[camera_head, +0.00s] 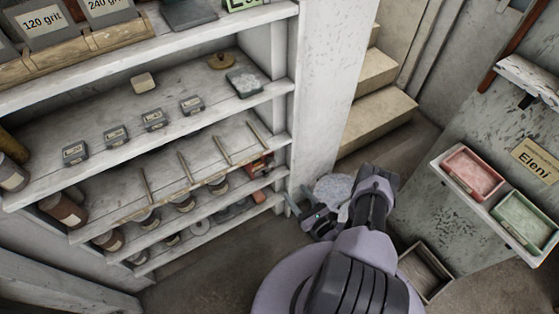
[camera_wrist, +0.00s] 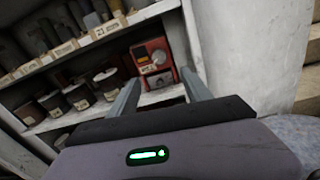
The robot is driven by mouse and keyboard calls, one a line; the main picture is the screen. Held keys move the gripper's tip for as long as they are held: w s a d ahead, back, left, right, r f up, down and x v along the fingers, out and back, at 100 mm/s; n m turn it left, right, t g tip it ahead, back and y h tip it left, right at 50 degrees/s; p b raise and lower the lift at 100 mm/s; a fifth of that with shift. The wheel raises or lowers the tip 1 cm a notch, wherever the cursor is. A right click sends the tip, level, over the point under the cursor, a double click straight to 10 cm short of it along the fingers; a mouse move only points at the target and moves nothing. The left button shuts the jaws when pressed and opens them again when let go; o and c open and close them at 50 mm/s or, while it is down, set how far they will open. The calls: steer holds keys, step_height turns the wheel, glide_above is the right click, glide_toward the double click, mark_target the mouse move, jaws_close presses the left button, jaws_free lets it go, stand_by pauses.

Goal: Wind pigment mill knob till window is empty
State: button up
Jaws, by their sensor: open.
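A red boxy device that looks like the pigment mill (camera_wrist: 142,53) sits at the right end of a shelf in the wrist view. A round silvery part (camera_wrist: 159,57) is on its front, with a grey panel and a small round knob-like part below. The window's contents are too small to read. My gripper (camera_wrist: 158,78) is open and empty, its two fingers pointing at the device, apart from it as far as I can tell. In the head view my gripper (camera_head: 298,208) is low beside the shelf's right end, near small red items (camera_head: 260,197).
Dark jars (camera_wrist: 78,94) stand left of the device, with a row of labelled containers above. A white post (camera_head: 318,100) bounds the shelves on the right, with steps (camera_head: 375,115) behind it. Red and green trays (camera_head: 472,172) sit at the right.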

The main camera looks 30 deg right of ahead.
mark_target(272, 165)
steer(key=w+b, duration=0.1)
steer(key=w, duration=0.4)
steer(key=w+a+b, duration=0.1)
steer(key=w+b, duration=0.1)
steer(key=w, duration=0.3)
steer(key=w+b, duration=0.1)
steer(key=w, duration=0.4)
steer(key=shift+w+a+b, duration=0.2)
steer(key=shift+w+b, duration=0.05)
steer(key=shift+b, duration=0.15)
jaws_close()
steer(key=shift+f, duration=0.1)
